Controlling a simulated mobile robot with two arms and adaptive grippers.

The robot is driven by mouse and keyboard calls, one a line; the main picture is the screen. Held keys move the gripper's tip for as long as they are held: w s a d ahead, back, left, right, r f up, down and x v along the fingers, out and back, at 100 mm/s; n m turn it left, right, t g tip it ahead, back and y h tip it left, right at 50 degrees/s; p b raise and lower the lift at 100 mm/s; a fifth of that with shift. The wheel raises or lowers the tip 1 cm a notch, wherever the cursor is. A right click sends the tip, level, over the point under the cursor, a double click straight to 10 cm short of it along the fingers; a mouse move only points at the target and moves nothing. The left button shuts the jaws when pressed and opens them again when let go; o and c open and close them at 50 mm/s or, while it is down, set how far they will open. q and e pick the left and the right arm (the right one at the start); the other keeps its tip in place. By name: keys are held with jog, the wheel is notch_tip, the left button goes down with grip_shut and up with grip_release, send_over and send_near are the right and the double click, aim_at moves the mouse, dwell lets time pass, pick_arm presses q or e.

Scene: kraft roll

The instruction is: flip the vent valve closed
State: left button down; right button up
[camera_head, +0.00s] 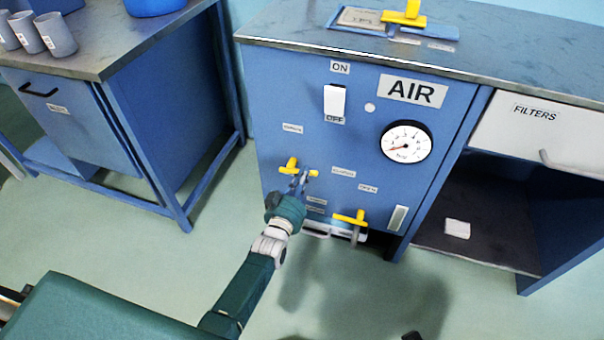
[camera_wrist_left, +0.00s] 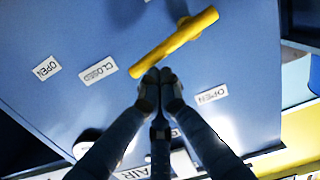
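A blue air cabinet (camera_head: 270,110) carries two yellow valve handles on its front. The upper left handle (camera_head: 312,172) lies roughly level, and my left gripper (camera_head: 303,178) is right at it. In the left wrist view the yellow handle (camera_wrist_left: 180,40) lies slanted just beyond my left gripper (camera_wrist_left: 159,74). The two fingertips are together, close to the handle's lower end; contact is not clear. A CLOSED label (camera_wrist_left: 98,70) and OPEN labels show around it. The lower right handle (camera_head: 350,218) is also roughly level. Small labels in the head view are too blurred to tell which valve is the vent.
A pressure gauge (camera_head: 406,142) and a white ON/OFF switch (camera_head: 335,100) sit above the valves. A third yellow handle (camera_head: 404,18) is on the cabinet top. A workbench with cups (camera_head: 55,34) stands left, and a FILTERS drawer (camera_head: 540,130) right. Floor in front is clear.

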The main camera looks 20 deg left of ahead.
pick_arm(q)
jog(key=shift+w+d, duration=0.15)
jog(key=shift+d, duration=0.05)
pick_arm(e)
jog(key=shift+r, duration=0.35)
pick_arm(q)
jog(key=shift+d, duration=0.1)
pick_arm(e)
jog(key=shift+s+f, duration=0.15)
jog(key=shift+s, duration=0.1)
